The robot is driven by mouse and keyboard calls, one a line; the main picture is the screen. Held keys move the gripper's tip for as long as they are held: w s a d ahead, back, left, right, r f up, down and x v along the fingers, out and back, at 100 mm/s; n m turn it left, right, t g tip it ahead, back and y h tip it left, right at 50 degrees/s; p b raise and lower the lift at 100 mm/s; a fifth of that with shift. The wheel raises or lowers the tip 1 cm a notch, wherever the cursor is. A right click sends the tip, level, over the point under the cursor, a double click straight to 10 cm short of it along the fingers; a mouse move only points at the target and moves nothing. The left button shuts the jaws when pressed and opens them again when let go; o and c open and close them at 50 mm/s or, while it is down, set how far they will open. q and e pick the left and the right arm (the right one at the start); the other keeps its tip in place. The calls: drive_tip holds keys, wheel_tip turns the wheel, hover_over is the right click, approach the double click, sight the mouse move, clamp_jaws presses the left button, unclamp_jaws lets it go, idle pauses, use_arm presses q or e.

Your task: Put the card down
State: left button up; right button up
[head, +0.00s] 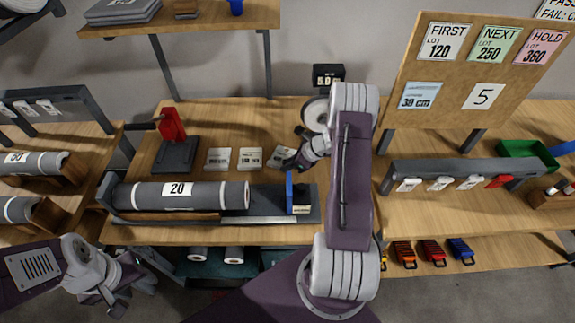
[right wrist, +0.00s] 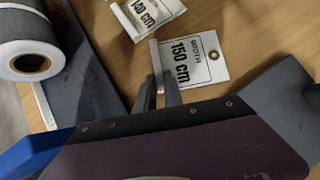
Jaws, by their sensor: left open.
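The card (right wrist: 190,58), marked WIDTH 150 cm, has a pale raised strip along its left edge in the right wrist view. My right gripper (right wrist: 158,85) has its fingers close together at that strip, and they look shut on it. In the head view the card (head: 282,156) sits slightly turned, at or just above the bench top (head: 215,133); I cannot tell whether it touches. My right gripper (head: 292,163) reaches it from the right. My left gripper (head: 110,293) is open and empty at the lower left, away from the bench.
Two more cards (head: 219,158) (head: 249,158) lie to the left. A grey roll marked 20 (head: 178,195) lies in front of them, with a blue upright piece (head: 290,192) at its right. A red-handled stand (head: 173,138) stands behind left. A pinboard (head: 484,75) rises at right.

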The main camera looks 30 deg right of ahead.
drive_tip(key=o, duration=0.4)
drive_tip(key=shift+r, duration=0.1)
drive_tip(key=p+v, duration=0.1)
drive_tip(key=v, duration=1.1)
